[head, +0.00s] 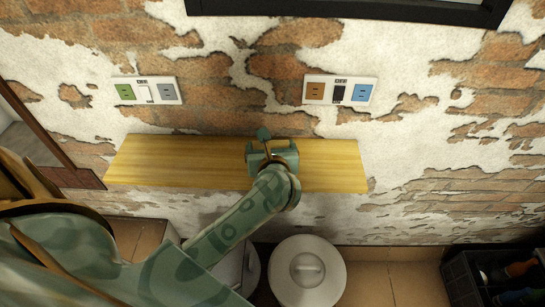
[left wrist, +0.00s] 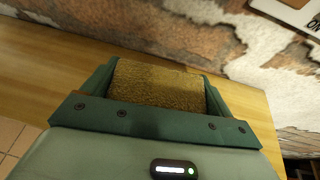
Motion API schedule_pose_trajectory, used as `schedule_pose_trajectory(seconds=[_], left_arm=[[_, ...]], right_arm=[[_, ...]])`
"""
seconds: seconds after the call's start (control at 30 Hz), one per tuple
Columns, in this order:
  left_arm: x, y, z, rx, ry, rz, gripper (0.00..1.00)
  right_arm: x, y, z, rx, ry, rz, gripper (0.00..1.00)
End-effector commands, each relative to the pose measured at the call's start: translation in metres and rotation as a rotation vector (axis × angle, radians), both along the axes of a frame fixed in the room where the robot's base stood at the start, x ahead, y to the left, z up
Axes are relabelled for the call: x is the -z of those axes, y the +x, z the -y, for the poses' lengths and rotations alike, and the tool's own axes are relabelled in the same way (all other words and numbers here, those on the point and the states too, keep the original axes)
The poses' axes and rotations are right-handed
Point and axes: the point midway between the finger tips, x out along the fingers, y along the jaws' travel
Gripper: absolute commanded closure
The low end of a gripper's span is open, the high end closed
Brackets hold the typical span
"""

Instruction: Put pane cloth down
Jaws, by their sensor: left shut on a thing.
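The pane cloth (left wrist: 158,86) shows in the left wrist view as a mustard-brown, rough-textured piece between the two green fingers. My left gripper (head: 269,146) is shut on it, over the wooden shelf (head: 190,160) a little right of the shelf's middle. In the head view the gripper and wrist hide the cloth. I cannot tell whether the cloth touches the shelf. My right gripper is not in view.
The shelf runs along a brick wall with patchy plaster, and its top is bare on both sides of my gripper. Two socket panels, left (head: 147,91) and right (head: 339,91), are above it. A round white lid (head: 306,272) is below, and a dark crate (head: 463,281) stands lower right.

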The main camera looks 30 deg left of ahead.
Motion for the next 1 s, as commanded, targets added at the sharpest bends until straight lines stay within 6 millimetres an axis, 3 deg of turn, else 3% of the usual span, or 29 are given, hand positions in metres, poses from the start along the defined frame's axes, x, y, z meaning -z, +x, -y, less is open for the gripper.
schedule_pose_trajectory(seconds=[0.2, 0.37, 0.73, 0.77, 0.8, 1.0], left_arm=[[0.019, 0.014, -0.008, -0.001, 0.002, 0.0, 0.32], [0.042, 0.013, -0.007, 0.001, 0.001, -0.001, 0.32], [0.046, 0.013, -0.007, 0.001, 0.0, 0.002, 0.32], [0.047, 0.013, -0.007, 0.001, 0.0, 0.002, 0.11], [0.046, 0.013, -0.007, 0.001, 0.0, 0.002, 0.0], [0.046, 0.013, -0.007, 0.001, 0.0, 0.002, 0.0]], right_arm=[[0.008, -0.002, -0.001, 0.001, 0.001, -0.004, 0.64], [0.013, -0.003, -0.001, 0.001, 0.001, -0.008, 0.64], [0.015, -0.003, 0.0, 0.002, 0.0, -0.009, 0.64], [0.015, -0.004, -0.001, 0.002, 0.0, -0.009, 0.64], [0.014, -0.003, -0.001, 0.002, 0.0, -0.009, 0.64], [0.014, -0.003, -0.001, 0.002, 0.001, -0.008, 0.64]])
